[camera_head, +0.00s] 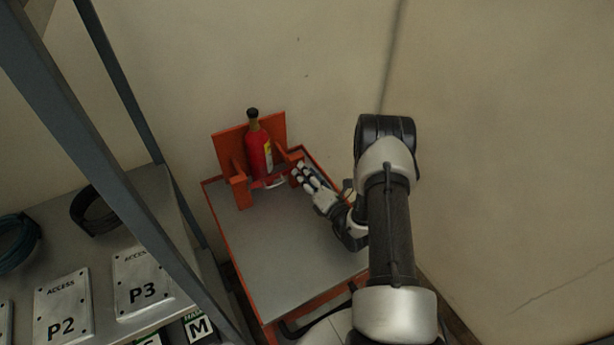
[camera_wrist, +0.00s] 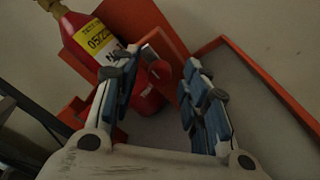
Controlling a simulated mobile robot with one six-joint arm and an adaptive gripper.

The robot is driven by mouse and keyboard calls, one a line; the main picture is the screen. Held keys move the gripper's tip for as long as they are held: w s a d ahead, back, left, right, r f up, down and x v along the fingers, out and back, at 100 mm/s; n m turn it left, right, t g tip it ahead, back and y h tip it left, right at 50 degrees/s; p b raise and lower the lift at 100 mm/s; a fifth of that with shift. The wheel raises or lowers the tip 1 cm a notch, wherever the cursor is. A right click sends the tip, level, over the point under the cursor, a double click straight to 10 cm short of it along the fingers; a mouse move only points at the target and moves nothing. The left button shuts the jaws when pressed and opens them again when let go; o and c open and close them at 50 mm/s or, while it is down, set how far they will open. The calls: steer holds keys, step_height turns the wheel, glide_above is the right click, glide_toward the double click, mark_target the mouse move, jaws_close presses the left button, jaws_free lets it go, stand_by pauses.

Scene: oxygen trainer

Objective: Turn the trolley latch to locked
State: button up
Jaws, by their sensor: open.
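The trolley (camera_head: 262,262) has orange edges and a grey top. A red cylinder (camera_head: 257,152) with a yellow label stands in an orange holder (camera_head: 230,148) at its back. The cylinder also shows in the wrist view (camera_wrist: 78,22), at upper left. My gripper (camera_head: 303,173) is at the right side of the holder, low and close to it. In the wrist view my gripper (camera_wrist: 167,62) is open, and a red rounded part (camera_wrist: 159,74) shows between its fingers. I cannot tell whether this part is the latch or whether the fingers touch it. The latch's position is unclear.
A metal shelf with access plates P2 (camera_head: 62,305) and P3 (camera_head: 142,282) and coiled hoses (camera_head: 92,210) is at left. Its grey post (camera_head: 130,110) stands left of the trolley. Walls close in behind and right. The trolley top's front is clear.

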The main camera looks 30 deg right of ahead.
steer(key=shift+c, duration=0.5)
jaws_close()
steer(key=shift+n, duration=0.5)
steer(key=shift+a+r+n+g+h+b, duration=0.15)
steer(key=shift+n+b, duration=0.65)
steer(key=shift+n, duration=1.85)
steer(key=shift+d+f+n+g+h+b, duration=0.15)
steer(key=shift+n+b, duration=0.7)
steer(key=shift+n, duration=1.85)
steer(key=shift+a+r+n+h+b, duration=0.15)
steer(key=shift+n+b, duration=0.65)
steer(key=shift+n, duration=2.15)
